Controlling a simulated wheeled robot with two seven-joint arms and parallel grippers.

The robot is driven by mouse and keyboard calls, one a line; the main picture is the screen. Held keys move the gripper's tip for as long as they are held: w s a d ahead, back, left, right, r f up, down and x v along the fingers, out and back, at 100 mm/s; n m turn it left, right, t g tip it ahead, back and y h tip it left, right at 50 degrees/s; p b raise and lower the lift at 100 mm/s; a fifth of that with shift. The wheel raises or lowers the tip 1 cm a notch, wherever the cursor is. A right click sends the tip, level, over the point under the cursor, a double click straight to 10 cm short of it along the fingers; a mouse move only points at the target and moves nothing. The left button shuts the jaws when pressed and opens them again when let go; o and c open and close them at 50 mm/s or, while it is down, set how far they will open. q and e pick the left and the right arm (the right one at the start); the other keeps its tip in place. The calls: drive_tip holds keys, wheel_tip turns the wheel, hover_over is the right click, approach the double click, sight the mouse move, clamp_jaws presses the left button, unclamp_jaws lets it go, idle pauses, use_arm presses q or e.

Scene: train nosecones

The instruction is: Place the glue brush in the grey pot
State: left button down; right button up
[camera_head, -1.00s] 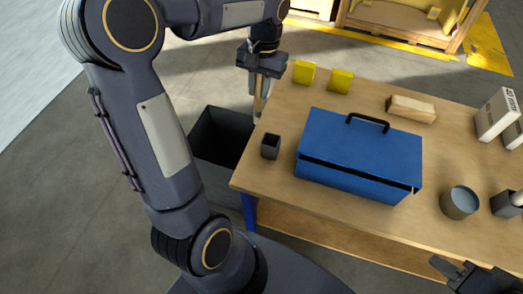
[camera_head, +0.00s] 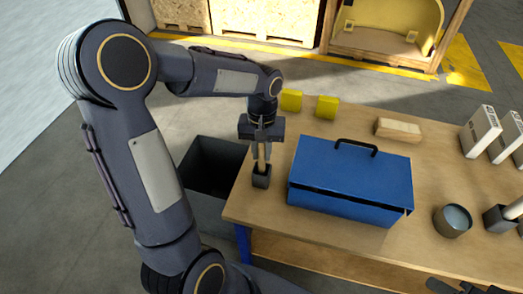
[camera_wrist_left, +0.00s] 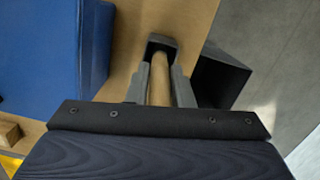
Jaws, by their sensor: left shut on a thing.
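My left gripper (camera_head: 262,152) is shut on the wooden handle of the glue brush (camera_head: 261,165).
Yellow blocks (camera_head: 326,107) and a wooden block (camera_head: 398,130) lie behind. A round tin (camera_head: 453,220) and another grey holder (camera_head: 500,219) are at the right. A black bin (camera_head: 212,168) stands left of the table.

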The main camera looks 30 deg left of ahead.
use_arm(q)
drive_tip(key=shift+f, duration=0.3)
drive_tip(key=shift+f, duration=0.15)
drive_tip(key=c, duration=1.3)
unclamp_jaws()
